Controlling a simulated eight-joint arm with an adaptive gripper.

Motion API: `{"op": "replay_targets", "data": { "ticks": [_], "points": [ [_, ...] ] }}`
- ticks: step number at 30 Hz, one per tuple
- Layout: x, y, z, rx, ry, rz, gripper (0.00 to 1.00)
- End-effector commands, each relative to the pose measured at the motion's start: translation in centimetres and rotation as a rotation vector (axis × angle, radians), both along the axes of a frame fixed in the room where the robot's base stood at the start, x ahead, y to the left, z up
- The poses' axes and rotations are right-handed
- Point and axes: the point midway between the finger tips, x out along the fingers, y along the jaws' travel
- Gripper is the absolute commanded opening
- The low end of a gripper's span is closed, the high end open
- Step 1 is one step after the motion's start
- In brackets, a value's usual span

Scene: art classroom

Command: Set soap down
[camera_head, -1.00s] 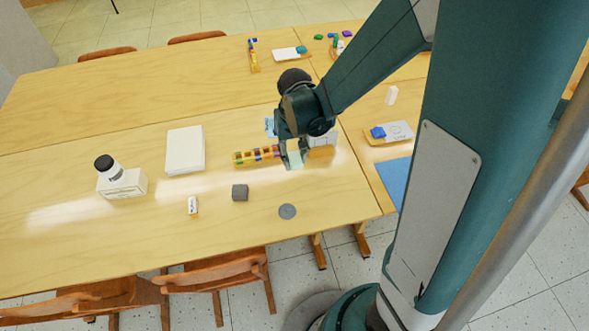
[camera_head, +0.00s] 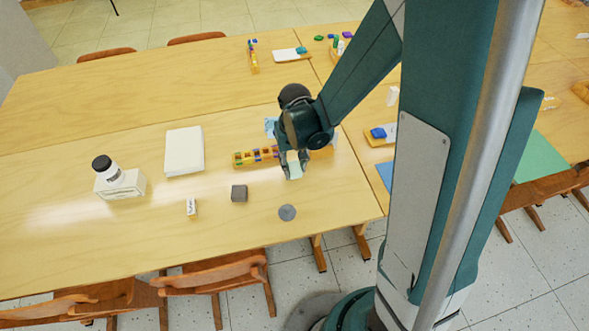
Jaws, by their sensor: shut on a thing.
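My gripper (camera_head: 293,172) is in the middle of the camera_head view, pointing down over the near right part of the long wooden table (camera_head: 75,225). It is shut on a pale green block, the soap (camera_head: 294,165), whose lower part shows between the fingers. The fingers hide the rest of the soap. I cannot tell whether the soap touches the table. A yellow tray of small coloured items (camera_head: 240,158) is just left of and behind the gripper, and partly hidden by it.
A dark grey cube (camera_head: 239,193), a grey disc (camera_head: 287,212) and a small white block (camera_head: 191,208) lie on the near side. A white paper stack (camera_head: 184,150) and a white box with a black-capped bottle (camera_head: 120,187) are left. Bare tabletop lies between the gripper and disc.

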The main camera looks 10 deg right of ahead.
Motion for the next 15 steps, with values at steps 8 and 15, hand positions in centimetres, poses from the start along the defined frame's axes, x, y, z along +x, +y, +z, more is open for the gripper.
{"op": "replay_targets", "data": {
  "ticks": [8,15],
  "points": [
    [-0.01,0.0,-1.1,0.0,0.0,0.0,0.15],
    [-0.01,0.0,-1.16,0.0,0.0,0.0,0.15]
  ]
}}
